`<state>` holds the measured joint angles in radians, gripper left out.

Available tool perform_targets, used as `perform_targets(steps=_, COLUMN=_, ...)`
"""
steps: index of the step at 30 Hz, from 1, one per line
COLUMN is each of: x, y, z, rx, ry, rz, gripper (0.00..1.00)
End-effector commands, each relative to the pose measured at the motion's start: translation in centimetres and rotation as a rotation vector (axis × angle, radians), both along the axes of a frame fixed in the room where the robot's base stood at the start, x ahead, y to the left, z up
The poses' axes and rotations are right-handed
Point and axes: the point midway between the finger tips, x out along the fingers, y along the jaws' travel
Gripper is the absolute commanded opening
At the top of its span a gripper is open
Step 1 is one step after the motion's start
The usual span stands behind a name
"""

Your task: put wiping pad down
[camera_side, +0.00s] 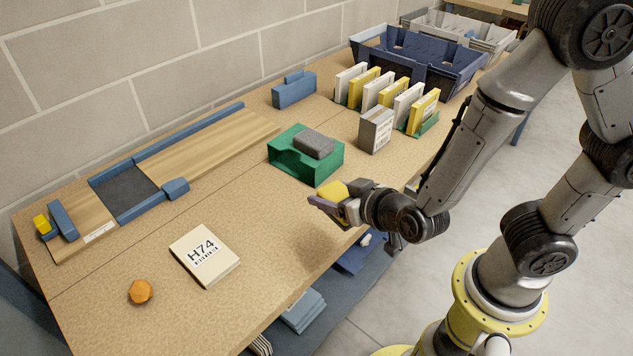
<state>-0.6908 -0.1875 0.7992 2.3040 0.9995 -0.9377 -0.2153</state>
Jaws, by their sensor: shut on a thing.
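My gripper (346,208) is over the front edge of the table, pointing left. It is shut on a small yellow block, which I take to be the wiping pad (332,189). A flat purple-grey piece shows at the gripper's tip; I cannot tell whether it is part of the pad or a finger. The pad is in front of the green open-sided bin (296,163), apart from it in the picture. The fingers partly hide the pad, and its height above the table is hard to tell.
A dark grey block (315,144) lies on the green bin. A white H74 booklet (204,255) and an orange knob-like piece (140,291) lie front left. A wooden board (208,143) with blue edging is behind. Upright cards (376,92), a grey box (376,131) and a blue crate (452,80) stand right.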

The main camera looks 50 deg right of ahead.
Motion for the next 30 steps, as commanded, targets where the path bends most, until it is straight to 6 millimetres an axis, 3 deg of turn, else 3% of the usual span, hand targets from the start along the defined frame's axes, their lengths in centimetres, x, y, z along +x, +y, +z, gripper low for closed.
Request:
perform_targets(steps=3, x=-0.6, y=0.1, z=-0.2, rx=-0.001, ry=0.000, rz=0.022, gripper=0.05)
perform_targets(steps=8, x=1.6, y=3.0, z=0.9, rx=0.003, ry=-0.004, rz=0.079, gripper=0.05)
perform_targets(steps=12, x=6.2, y=5.0, z=2.1, rx=0.002, ry=-0.004, rz=0.086, gripper=0.05)
perform_targets(steps=16, x=11.8, y=4.9, z=3.0, rx=0.001, ry=-0.002, rz=0.054, gripper=0.05)
perform_targets(steps=20, x=17.7, y=2.9, z=3.7, rx=0.001, ry=-0.002, rz=0.002, gripper=0.05)
perform_targets(steps=23, x=21.8, y=0.2, z=3.9, rx=0.000, ry=-0.001, rz=-0.043, gripper=0.05)
perform_targets(steps=30, x=29.5, y=-8.8, z=3.5, rx=0.000, ry=-0.001, rz=-0.166, gripper=0.05)
